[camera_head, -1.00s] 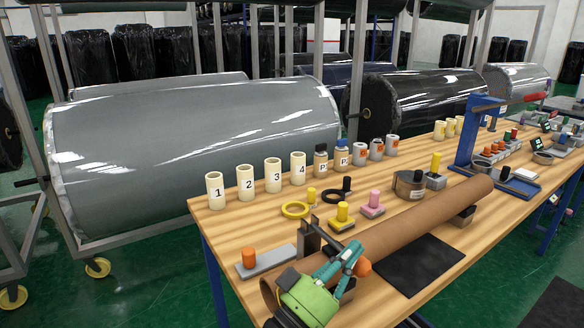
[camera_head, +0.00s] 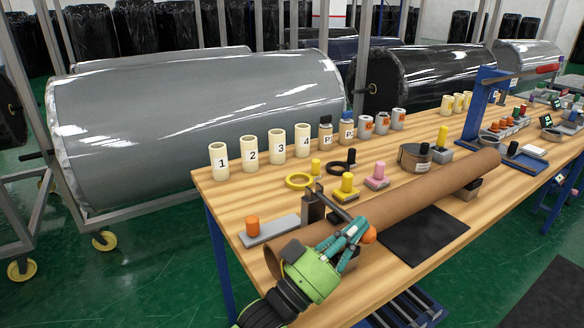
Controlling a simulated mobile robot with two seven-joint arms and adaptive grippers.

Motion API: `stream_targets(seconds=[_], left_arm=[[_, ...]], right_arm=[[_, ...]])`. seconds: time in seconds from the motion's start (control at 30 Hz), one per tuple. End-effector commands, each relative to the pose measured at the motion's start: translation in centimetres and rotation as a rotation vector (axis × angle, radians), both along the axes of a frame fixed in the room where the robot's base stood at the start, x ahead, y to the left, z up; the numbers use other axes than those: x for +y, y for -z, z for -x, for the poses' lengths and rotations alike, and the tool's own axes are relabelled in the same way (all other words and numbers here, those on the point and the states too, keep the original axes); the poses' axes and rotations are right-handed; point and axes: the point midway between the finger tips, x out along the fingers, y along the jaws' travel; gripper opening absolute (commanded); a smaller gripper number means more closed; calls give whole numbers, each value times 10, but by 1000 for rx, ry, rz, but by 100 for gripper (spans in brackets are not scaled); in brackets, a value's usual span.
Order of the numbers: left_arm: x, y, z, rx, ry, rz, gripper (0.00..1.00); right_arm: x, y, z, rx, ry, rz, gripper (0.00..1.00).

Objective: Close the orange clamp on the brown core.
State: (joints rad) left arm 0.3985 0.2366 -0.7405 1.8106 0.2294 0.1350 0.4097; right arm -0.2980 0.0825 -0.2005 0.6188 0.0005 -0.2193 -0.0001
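The brown core (camera_head: 425,203) is a long cardboard tube lying diagonally across the wooden table. A dark metal clamp post (camera_head: 314,208) stands beside its near end. The clamp's arm slants from the post over the core and ends in an orange grip (camera_head: 369,235). My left gripper (camera_head: 361,231), green with teal fingers, is over the core's near end. Its fingertips are right at the orange grip. I cannot tell whether they are closed on it. The gripper hides part of the core's near end. My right gripper is not in view.
A grey plate with an orange peg (camera_head: 252,226) lies left of the post. A yellow ring (camera_head: 300,181), yellow block (camera_head: 347,188) and pink block (camera_head: 377,177) lie behind the core. Numbered cream cylinders (camera_head: 249,152) line the back edge. A black mat (camera_head: 424,236) lies in front.

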Motion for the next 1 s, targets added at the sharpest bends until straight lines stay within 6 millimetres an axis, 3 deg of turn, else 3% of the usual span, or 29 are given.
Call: stream_targets(seconds=[0.27,0.7,1.0], left_arm=[[12,10,9,3,-1,-3,0],[86,16,73,2,-1,-4,0],[111,14,94,0,0,-1,0]], right_arm=[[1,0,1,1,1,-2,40],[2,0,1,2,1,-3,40],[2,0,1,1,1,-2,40]])
